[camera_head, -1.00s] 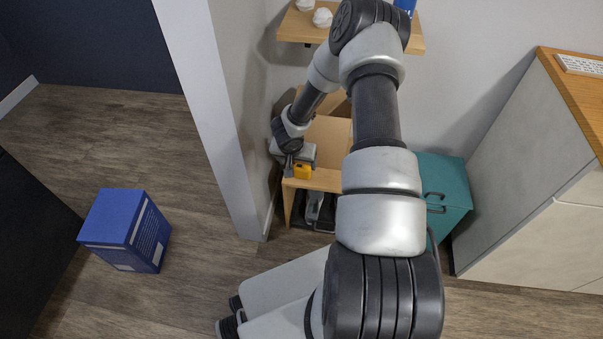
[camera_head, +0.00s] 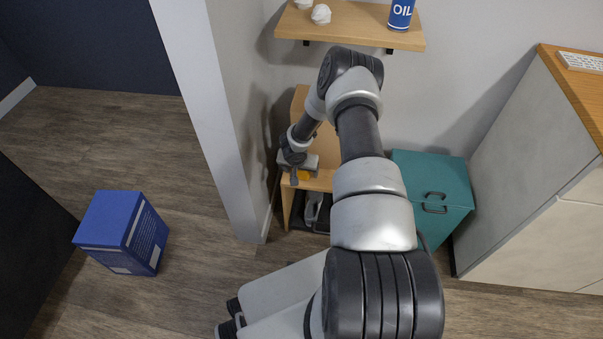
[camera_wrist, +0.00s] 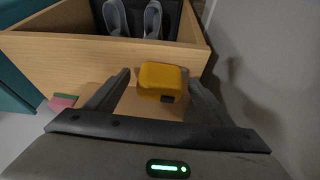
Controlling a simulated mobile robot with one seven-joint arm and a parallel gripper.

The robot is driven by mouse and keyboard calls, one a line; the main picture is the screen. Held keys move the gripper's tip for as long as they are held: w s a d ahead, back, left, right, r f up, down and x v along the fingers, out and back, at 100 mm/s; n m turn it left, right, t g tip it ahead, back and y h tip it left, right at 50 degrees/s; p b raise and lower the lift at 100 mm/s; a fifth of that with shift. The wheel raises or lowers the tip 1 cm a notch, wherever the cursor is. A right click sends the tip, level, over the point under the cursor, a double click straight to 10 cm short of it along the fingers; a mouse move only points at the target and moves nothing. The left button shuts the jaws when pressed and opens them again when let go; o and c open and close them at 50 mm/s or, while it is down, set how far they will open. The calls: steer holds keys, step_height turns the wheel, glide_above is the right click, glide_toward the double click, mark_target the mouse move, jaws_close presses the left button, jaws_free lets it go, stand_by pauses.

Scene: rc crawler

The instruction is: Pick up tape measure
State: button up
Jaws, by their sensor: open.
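The tape measure (camera_wrist: 161,81) is a small yellow block with a dark patch. It sits on the small wooden cabinet (camera_head: 322,178), near the edge. In the wrist view it lies between the two fingers of my gripper (camera_wrist: 160,88), with a gap visible on its left side and a narrower one on its right. In the head view my gripper (camera_head: 298,176) hides most of the tape measure (camera_head: 304,175). The gripper is open and not closed on it.
A grey wall stands close beside the cabinet. A teal box (camera_head: 432,190) with handles stands to its right. A shelf (camera_head: 350,26) above holds a blue oil can (camera_head: 401,14) and white crumpled lumps. A blue box (camera_head: 124,232) stands on the floor at left.

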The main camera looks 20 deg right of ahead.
steer(key=c, duration=1.2)
steer(key=shift+c, duration=0.3)
steer(key=shift+r, duration=0.15)
